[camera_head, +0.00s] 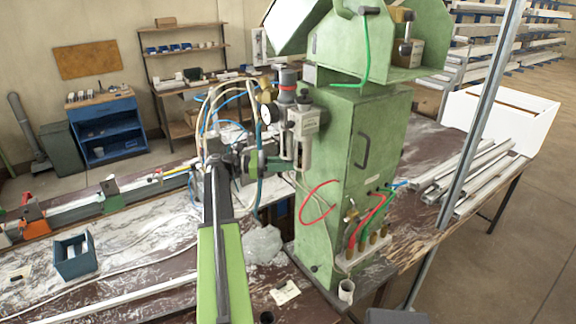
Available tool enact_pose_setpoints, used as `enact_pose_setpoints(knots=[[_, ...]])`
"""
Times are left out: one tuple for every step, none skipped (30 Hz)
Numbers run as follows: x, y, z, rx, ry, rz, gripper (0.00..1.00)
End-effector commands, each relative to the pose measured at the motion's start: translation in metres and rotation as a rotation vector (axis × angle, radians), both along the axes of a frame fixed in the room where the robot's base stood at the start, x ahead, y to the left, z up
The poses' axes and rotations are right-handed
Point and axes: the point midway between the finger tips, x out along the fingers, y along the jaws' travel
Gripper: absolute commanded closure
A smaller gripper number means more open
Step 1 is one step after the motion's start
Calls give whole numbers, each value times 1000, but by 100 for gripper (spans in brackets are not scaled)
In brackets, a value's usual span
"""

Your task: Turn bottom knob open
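A green machine column (330,190) stands in the middle of the bench. An air unit (302,135) with a round gauge (270,113), a grey top knob with a red collar (287,85) and hoses is mounted on its left side. A dark rounded part (257,162) sits low on this unit's left; I cannot tell for sure whether it is the bottom knob. My green and dark arm reaches up from the front. My gripper (243,158) appears at its far end, close beside the unit's lower left. Its fingers are too small and cluttered to tell open from shut, or touching from apart.
Looping hoses and cables (228,105) crowd the space around the arm's end. Red and green hoses join brass fittings (368,240) at the column's lower front. A small blue bin (75,268) and a clamp rail stand at left. Metal profiles (470,175) lie at right.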

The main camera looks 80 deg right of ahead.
Motion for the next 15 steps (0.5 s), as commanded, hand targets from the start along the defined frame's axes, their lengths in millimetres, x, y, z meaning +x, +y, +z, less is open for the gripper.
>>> enact_pose_setpoints(knots=[[0,-1,0,0,-1,-5,100],[0,0,0,0,-1,-7,100],[0,0,0,0,-1,-7,100],[0,0,0,0,-1,-7,100],[0,0,0,0,-1,-7,100],[0,0,0,0,-1,-6,100],[0,0,0,0,-1,-6,100],[0,0,0,0,-1,-6,100],[0,0,0,0,-1,-6,74],[0,0,0,0,-1,-5,70],[0,0,0,0,-1,-5,66],[0,0,0,0,-1,-5,61],[0,0,0,0,-1,-5,57],[0,0,0,0,-1,-5,53],[0,0,0,0,-1,-5,53]])
